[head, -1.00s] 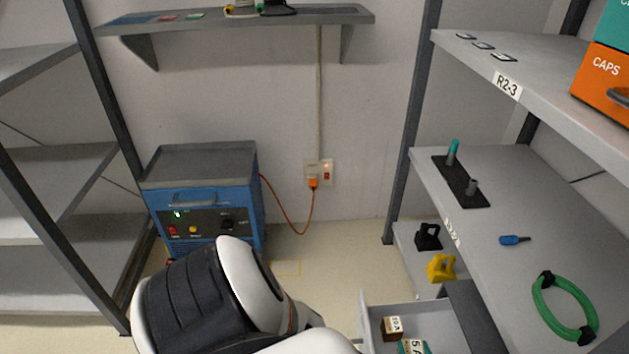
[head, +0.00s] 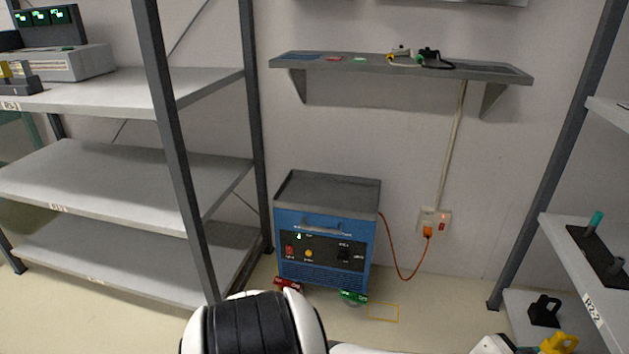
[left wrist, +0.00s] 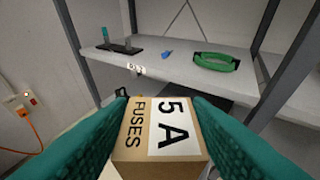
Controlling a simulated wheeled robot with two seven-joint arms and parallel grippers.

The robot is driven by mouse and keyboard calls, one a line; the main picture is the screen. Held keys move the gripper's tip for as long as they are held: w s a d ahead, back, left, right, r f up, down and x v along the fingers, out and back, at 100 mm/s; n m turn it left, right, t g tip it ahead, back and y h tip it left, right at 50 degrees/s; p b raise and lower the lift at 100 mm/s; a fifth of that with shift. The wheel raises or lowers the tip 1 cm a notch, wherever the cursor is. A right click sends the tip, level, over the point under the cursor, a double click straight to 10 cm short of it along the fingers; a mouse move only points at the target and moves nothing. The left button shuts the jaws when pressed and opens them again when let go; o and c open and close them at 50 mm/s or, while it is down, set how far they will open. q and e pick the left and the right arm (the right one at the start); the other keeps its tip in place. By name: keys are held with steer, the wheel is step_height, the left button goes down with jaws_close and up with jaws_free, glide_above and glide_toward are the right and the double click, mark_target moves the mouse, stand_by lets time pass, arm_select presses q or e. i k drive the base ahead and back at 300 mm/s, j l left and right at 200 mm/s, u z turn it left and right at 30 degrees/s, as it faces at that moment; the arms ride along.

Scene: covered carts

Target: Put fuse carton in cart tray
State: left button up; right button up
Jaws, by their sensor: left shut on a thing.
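The gripper fingers and the carton are out of the head view, where only white and black parts of my arm show at the bottom. My right gripper is in neither view. I see no cart tray in the current views.
A blue power unit (head: 326,235) stands on the floor by the back wall, with an orange cable (head: 400,270) to a wall socket. Shelving stands left and right.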

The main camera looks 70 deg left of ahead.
mark_target(328, 200)
steer(key=j+u, duration=0.3)
steer(key=i+j+u, duration=0.1)
steer(key=j+u, duration=0.2)
steer(key=j, duration=0.15)
steer(key=i+j+u, duration=0.1)
steer(key=j+u, duration=0.25)
steer(key=i+j, duration=0.1)
steer(key=j, duration=0.15)
